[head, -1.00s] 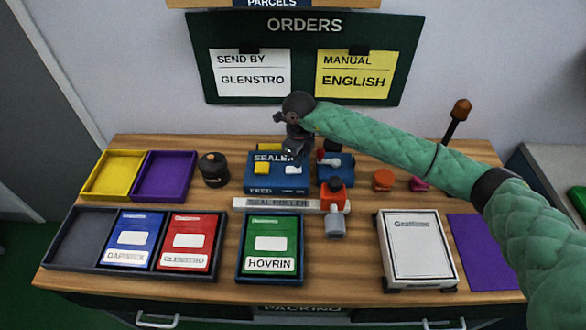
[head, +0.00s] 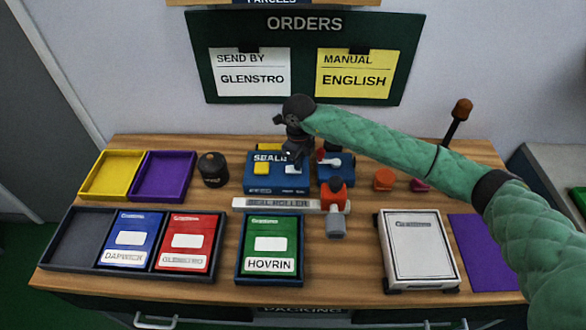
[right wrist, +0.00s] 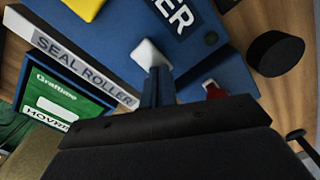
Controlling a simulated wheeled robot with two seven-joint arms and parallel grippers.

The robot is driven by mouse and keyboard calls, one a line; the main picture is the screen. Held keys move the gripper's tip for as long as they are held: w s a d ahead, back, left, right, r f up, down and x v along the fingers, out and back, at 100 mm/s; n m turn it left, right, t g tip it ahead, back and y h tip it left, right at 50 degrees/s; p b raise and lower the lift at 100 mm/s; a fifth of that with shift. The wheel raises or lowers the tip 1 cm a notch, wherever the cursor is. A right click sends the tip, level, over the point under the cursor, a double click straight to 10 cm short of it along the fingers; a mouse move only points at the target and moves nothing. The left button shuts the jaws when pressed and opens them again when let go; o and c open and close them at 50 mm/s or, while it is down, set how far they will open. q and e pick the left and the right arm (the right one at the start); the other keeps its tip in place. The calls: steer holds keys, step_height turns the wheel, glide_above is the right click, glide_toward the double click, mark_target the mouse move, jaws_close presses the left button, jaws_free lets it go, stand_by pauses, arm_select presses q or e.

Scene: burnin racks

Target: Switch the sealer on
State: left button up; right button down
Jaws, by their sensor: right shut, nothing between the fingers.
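The sealer (head: 260,184) is a blue box at the back middle of the table, with a yellow button (head: 261,169) and a white switch (head: 291,169) on top. My right gripper (head: 294,161) is shut and empty, pointing down over the sealer. In the right wrist view its closed fingertips (right wrist: 157,76) are at the edge of the white switch (right wrist: 150,54). I cannot tell whether they touch it. The gripper hides part of the sealer's label. My left gripper is not in view.
The grey seal roller bar (head: 270,204) lies in front of the sealer. A smaller blue block (head: 341,173) with a red and white lever stands right of it. A dark round pot (head: 213,169) stands to the left. A green HOVRIN packet (head: 271,238) lies in front.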

steer(key=shift+r+p, duration=0.35)
steer(key=shift+r, duration=3.05)
